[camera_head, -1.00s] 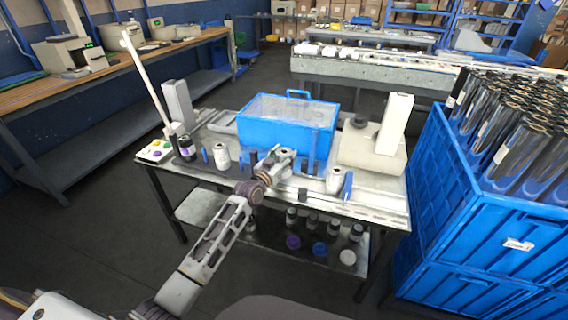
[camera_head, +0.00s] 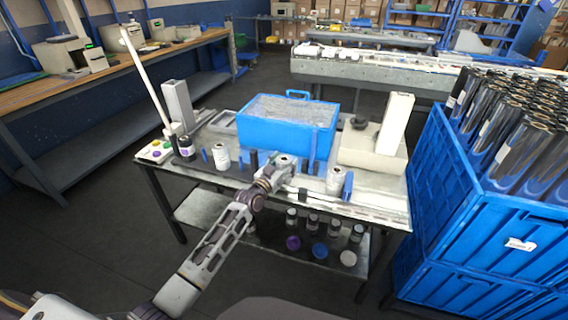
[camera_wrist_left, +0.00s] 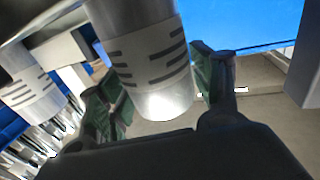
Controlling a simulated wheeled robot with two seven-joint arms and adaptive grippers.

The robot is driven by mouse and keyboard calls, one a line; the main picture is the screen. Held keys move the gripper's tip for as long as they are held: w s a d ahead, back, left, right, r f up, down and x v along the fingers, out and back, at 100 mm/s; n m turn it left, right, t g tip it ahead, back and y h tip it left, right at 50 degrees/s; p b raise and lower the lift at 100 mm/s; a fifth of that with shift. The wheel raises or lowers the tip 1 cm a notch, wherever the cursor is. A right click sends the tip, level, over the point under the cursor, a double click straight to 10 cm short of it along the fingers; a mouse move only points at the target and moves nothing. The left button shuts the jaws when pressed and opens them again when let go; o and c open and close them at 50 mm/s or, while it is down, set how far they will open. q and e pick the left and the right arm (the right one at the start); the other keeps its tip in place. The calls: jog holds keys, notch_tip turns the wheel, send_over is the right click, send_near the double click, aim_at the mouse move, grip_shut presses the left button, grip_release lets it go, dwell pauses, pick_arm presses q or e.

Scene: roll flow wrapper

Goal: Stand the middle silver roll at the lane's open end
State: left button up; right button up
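My left gripper (camera_head: 281,168) is at the middle of the near table's front part. Another silver roll (camera_head: 221,157) stands to the left, and a third (camera_head: 334,181) to the right. Pale rails (camera_head: 372,208) run along the table's front right. My right gripper is not in view.
A blue bin (camera_head: 285,130) stands behind the gripper. A beige block with a tall white post (camera_head: 396,122) is at the right rear. Several jars are on the lower shelf (camera_head: 215,214). Blue crates (camera_head: 455,220) flank the right.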

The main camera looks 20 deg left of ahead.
pick_arm(q)
jog(key=shift+o, duration=0.3)
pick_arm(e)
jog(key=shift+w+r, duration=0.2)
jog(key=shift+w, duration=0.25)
pick_arm(q)
jog(key=shift+r, duration=0.1)
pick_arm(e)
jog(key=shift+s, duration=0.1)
